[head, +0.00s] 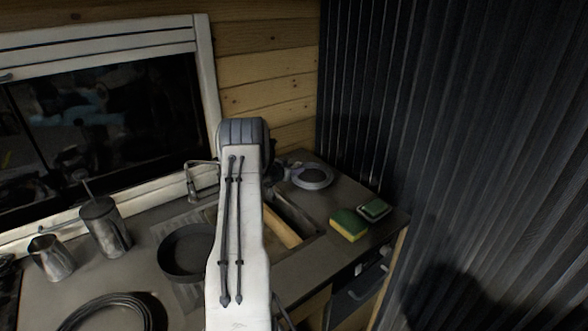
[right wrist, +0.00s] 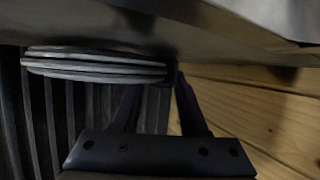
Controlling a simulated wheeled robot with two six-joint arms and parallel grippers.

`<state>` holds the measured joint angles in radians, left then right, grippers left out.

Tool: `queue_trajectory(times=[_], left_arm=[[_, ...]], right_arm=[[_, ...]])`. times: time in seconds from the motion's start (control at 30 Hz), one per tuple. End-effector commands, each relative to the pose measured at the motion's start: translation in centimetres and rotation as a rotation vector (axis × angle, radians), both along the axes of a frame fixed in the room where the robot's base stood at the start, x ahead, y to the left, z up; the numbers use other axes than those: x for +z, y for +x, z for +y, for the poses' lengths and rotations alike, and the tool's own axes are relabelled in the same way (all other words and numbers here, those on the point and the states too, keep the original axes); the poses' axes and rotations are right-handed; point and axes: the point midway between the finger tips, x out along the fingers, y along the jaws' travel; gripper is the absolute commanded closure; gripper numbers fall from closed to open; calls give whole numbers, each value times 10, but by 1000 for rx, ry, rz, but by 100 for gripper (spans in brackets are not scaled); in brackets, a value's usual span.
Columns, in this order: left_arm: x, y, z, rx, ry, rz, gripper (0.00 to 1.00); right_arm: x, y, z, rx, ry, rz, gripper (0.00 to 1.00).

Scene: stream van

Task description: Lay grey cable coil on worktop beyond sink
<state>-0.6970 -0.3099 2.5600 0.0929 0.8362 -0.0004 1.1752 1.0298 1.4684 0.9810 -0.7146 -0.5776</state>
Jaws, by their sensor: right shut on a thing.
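The grey cable coil (head: 312,177) is flat and level at the worktop (head: 345,195) beyond the sink (head: 290,212), near the dark corrugated wall. In the right wrist view the coil (right wrist: 95,66) shows edge-on, close against a grey surface; I cannot tell if it fully rests there. My right gripper (head: 290,170) is shut on the coil's near-left edge and is partly hidden behind my own forearm. Its two dark fingers (right wrist: 158,88) show at the coil's end in the right wrist view. My left gripper is not in view.
A yellow-green sponge (head: 348,225) and a green-topped soap dish (head: 374,209) lie right of the sink. A dark pan (head: 186,252), steel canister (head: 105,227), metal cup (head: 50,257) and black cable coil (head: 105,312) are on the left.

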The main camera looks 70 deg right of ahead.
Motion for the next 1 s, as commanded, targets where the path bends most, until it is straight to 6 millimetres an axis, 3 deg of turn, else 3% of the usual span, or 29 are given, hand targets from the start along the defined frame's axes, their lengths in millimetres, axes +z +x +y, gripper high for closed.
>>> queue_trajectory(times=[0.4, 0.43, 0.5, 0.83, 1.0], left_arm=[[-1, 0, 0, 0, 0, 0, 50], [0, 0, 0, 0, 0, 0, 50], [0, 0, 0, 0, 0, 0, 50], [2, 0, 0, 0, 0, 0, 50], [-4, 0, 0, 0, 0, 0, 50]], right_arm=[[-6, 0, -1, 1, -6, 0, 100], [-6, 0, 0, 0, -3, 0, 46], [-6, 0, 0, 0, -3, 0, 28], [-3, 0, -1, 1, -3, -1, 28], [1, 4, 14, 2, -2, 0, 28]])
